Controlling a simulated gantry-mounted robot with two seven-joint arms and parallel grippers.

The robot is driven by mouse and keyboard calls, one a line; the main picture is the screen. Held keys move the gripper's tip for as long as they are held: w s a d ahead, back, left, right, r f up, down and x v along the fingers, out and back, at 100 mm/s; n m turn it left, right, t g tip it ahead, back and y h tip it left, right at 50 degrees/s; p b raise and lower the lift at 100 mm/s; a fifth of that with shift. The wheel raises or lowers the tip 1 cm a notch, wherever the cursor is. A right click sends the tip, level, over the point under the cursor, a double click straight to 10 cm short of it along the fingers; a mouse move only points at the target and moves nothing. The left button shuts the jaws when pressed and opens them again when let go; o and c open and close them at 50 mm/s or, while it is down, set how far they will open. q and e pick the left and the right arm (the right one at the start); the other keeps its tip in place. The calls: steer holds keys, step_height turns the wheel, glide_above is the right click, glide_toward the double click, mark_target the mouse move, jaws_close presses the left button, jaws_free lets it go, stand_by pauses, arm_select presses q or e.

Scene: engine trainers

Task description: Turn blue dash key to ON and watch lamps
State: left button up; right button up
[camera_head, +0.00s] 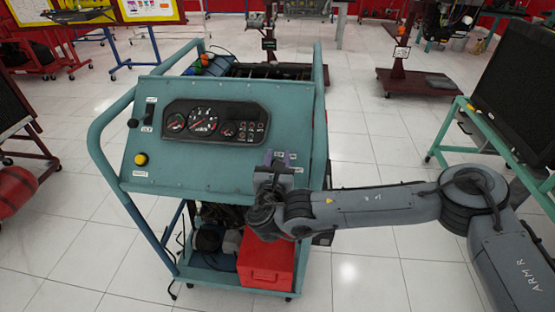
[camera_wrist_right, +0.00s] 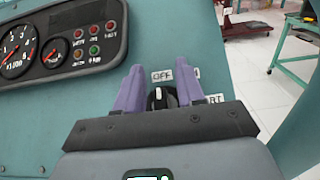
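The blue-green engine trainer panel (camera_head: 225,172) faces me, with its dark instrument cluster (camera_head: 216,122) in the upper middle. Small red, amber and green lamps (camera_wrist_right: 94,40) sit at the cluster's right end; I cannot tell if any is lit. The key switch (camera_wrist_right: 158,98), black with a pale top, is at the panel's lower right, below the OFF label. My right gripper (camera_head: 278,160) is at the panel; its purple fingers (camera_wrist_right: 158,78) stand either side of the switch, open, with gaps visible. Two other labels are partly covered. My left gripper is out of view.
A yellow button (camera_head: 141,159) is at the panel's left. Teal tube rails (camera_head: 101,160) flank the cart. A red box (camera_head: 266,262) sits on its lower shelf. A teal stand with a dark screen (camera_head: 517,85) is at the right.

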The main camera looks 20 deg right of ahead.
jaws_close()
steer(key=shift+m+h, duration=0.3)
steer(key=shift+m, duration=0.1)
steer(key=m+g+h, duration=0.1)
steer(key=m+g+h+p, duration=0.1)
steer(key=m, duration=0.1)
steer(key=shift+s+d+f+m, duration=0.1)
steer(key=shift+s+d+m, duration=0.1)
steer(key=shift+m, duration=0.1)
steer(key=m+g+h+p, duration=0.1)
steer(key=m, duration=0.1)
steer(key=m+g+h+p, duration=0.1)
steer(key=m+g, duration=0.1)
steer(key=shift+s+d, duration=0.15)
steer(key=shift+d, duration=0.05)
steer(key=shift+s+f+m+g+h+p, duration=0.1)
steer(key=shift+m+g+h+p, duration=0.35)
steer(key=shift+m, duration=0.35)
